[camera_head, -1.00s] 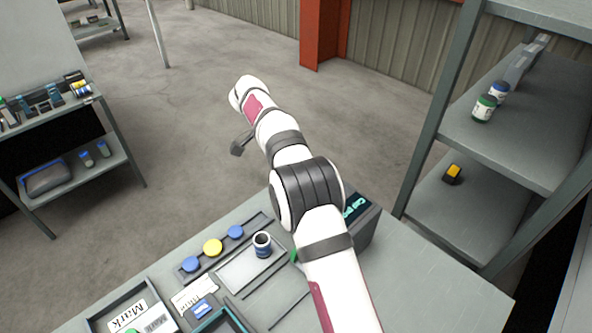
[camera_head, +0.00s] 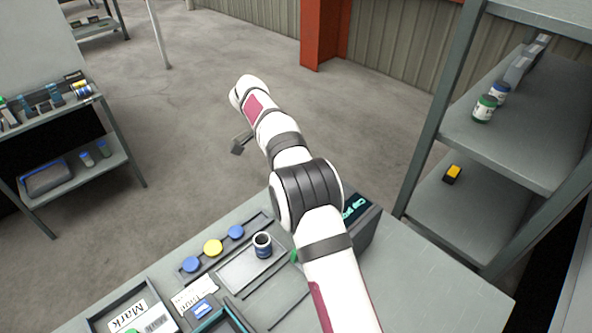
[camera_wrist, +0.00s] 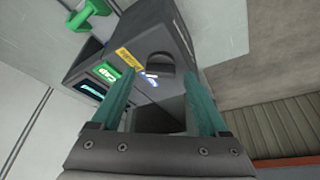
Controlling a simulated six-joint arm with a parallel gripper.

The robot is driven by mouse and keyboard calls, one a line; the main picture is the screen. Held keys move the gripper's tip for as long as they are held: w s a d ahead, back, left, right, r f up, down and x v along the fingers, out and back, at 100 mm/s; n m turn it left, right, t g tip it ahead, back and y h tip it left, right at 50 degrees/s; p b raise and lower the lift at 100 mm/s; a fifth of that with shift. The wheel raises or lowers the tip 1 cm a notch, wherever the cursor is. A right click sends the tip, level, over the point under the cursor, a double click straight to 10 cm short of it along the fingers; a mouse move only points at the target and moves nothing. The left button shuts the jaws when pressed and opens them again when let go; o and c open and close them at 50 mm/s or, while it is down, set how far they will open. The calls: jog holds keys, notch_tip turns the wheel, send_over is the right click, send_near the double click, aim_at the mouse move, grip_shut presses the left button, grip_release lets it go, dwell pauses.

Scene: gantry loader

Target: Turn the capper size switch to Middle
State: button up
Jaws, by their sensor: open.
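The capper is a dark grey box (camera_head: 362,222) with a lit teal display, partly hidden behind my arm in the head view. In the wrist view the capper (camera_wrist: 135,30) shows tilted, with a dark round switch knob (camera_wrist: 160,63) on its face. A yellow label (camera_wrist: 127,58) and a green label (camera_wrist: 108,71) sit beside the knob. Small pale markings lie just below it; I cannot read them or tell the knob's setting. My gripper (camera_wrist: 160,88) is open and empty, its two teal fingers apart below the knob and not visibly touching it.
A green handle (camera_wrist: 88,13) stands beside the capper. On the table are an open dark blue bottle (camera_head: 263,248), blue and yellow caps (camera_head: 213,247) in a rack, and label trays (camera_head: 140,312). A grey shelf (camera_head: 520,130) with bottles stands right. The table's right part is clear.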

jog(key=v, duration=0.7)
jog(key=shift+r, duration=0.2)
jog(key=shift+a, duration=0.1)
jog(key=s+d+r+n+g+y, duration=0.1)
jog(key=s+d+r+n, duration=0.3)
jog(key=s, duration=0.3)
jog(key=s+d+r+n+y, duration=0.1)
jog(key=s+d+r+n, duration=0.1)
jog(key=s+d+r, duration=0.4)
jog(key=s+f+n+y, duration=0.2)
jog(key=s+f, duration=0.3)
jog(key=s, duration=0.8)
jog(key=s+f+n+y, duration=0.2)
jog(key=s+f, duration=0.4)
jog(key=s, duration=0.7)
jog(key=shift+d+f+n, duration=0.2)
jog(key=shift+n, duration=0.1)
